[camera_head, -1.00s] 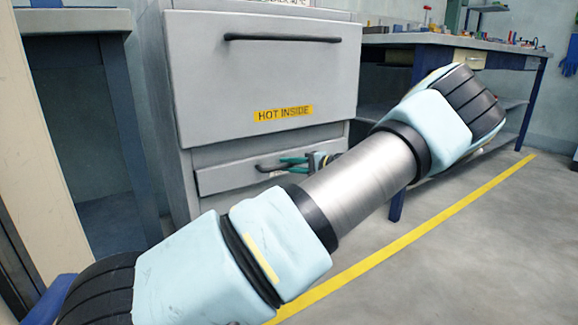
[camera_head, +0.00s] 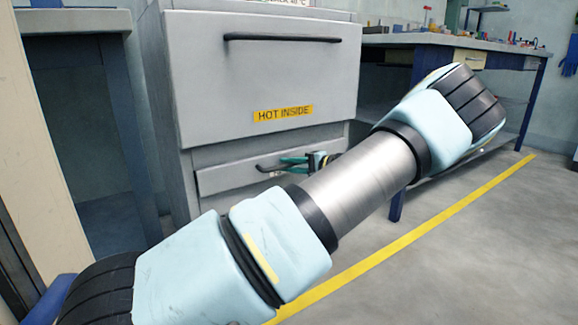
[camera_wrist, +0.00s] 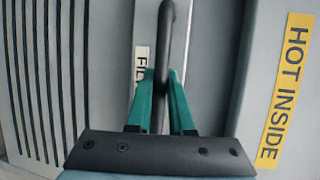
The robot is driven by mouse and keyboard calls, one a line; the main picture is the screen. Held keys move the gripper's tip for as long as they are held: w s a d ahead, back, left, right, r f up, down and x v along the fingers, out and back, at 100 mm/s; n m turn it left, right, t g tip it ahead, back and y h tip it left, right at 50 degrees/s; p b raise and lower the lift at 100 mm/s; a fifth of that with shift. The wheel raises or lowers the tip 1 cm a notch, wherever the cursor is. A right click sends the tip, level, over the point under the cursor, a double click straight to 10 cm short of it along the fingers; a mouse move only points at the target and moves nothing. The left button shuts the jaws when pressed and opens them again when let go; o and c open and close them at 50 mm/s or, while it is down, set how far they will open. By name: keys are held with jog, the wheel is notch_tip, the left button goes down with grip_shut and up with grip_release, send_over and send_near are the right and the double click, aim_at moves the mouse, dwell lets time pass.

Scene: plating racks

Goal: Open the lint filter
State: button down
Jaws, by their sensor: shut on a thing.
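The lint filter is the low grey front panel (camera_head: 222,180) under the big door of the grey machine. It has a black bar handle (camera_head: 264,168), which runs up the middle of the wrist view (camera_wrist: 166,38). A partly covered label (camera_wrist: 141,64) reading "FIL" shows beside the handle there. My gripper (camera_head: 296,160) has green fingers, one on each side of the handle, and is shut on it; the fingers also show in the wrist view (camera_wrist: 161,82). My arm hides the panel's right end in the head view. I see no clear gap that shows the panel pulled out.
The machine's upper door (camera_head: 260,75) carries a yellow HOT INSIDE label (camera_head: 283,113). A workbench (camera_head: 450,41) stands at right and a blue-legged table (camera_head: 75,22) at left. The floor at right is clear past a yellow line (camera_head: 430,230).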

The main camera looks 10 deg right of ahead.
jog(key=s+d+p, duration=0.6)
jog(key=s, duration=0.6)
jog(key=s+d+p, duration=0.6)
jog(key=s, duration=0.7)
jog(key=c, duration=0.8)
grip_release()
jog(key=p+v, duration=0.1)
jog(key=v, duration=0.9)
jog(key=shift+s+d+p, duration=0.25)
jog(key=shift+p, duration=0.1)
